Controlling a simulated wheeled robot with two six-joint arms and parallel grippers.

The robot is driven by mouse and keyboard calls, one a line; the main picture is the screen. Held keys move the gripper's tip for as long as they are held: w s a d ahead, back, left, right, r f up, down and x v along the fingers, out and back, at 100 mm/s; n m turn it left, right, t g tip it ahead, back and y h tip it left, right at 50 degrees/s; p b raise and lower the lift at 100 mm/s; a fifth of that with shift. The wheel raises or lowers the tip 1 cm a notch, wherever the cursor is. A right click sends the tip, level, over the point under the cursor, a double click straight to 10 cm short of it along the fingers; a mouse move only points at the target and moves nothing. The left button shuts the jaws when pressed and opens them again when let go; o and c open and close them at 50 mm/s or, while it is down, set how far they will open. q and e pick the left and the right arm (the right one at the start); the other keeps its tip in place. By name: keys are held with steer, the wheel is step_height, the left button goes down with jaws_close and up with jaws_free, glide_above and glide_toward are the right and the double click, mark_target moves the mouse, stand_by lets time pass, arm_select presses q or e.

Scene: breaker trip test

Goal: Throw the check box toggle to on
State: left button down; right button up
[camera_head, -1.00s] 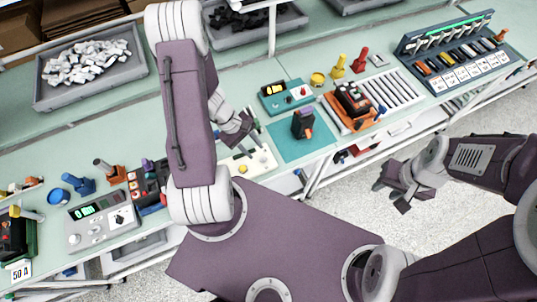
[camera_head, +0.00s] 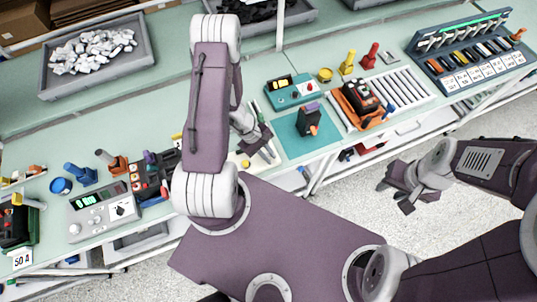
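A cream box (camera_head: 244,164) with a yellow button lies on the bench, largely hidden by my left arm and gripper. I cannot tell for sure that it is the check box, and no toggle shows clearly on it. My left gripper (camera_head: 262,146) is just above and beside this box; its fingers are too small and overlapped to tell their opening. A teal box (camera_head: 290,92) with a lit display and a red button stands behind, to the right. A grey box (camera_head: 103,212) with a green display and knobs is at left. My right gripper (camera_head: 394,197) is open and empty over the floor.
A black device with an orange part (camera_head: 309,119) stands on a teal mat (camera_head: 291,150) right of my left gripper. An orange-based breaker (camera_head: 361,101) is beyond it. A blue rack (camera_head: 470,60) stands far right, a grey tray (camera_head: 150,75) back left.

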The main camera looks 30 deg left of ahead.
mark_target(265, 153)
arm_select(q)
steer(key=shift+r, duration=0.1)
steer(key=shift+r+p, duration=0.1)
steer(key=shift+p, duration=0.25)
steer(key=p, duration=0.1)
steer(key=g+h+p, duration=0.1)
steer(key=p, duration=0.1)
steer(key=shift+w+a+r, duration=0.2)
steer(key=shift+a+r, duration=0.05)
steer(key=shift+w+a+f+h, duration=0.1)
steer(key=shift+a+f+h, duration=0.05)
steer(key=shift+h, duration=0.25)
steer(key=g+h+b, duration=0.1)
steer(key=b, duration=0.3)
steer(key=w+a+n+g+h+b, duration=0.1)
steer(key=h+b, duration=0.1)
steer(key=b, duration=0.3)
steer(key=f+g+h+b, duration=0.1)
steer(key=g+h+b, duration=0.1)
steer(key=b, duration=0.2)
steer(key=shift+w+a+f+n, duration=0.1)
steer(key=shift+w+a+n, duration=0.05)
steer(key=shift+a+n, duration=0.2)
steer(key=shift+w+a+r+g+h+b, duration=0.1)
steer(key=shift+r+g+h+b, duration=0.3)
steer(key=shift+b, duration=0.85)
steer(key=c, duration=1.4)
jaws_free()
steer(key=shift+c, duration=0.2)
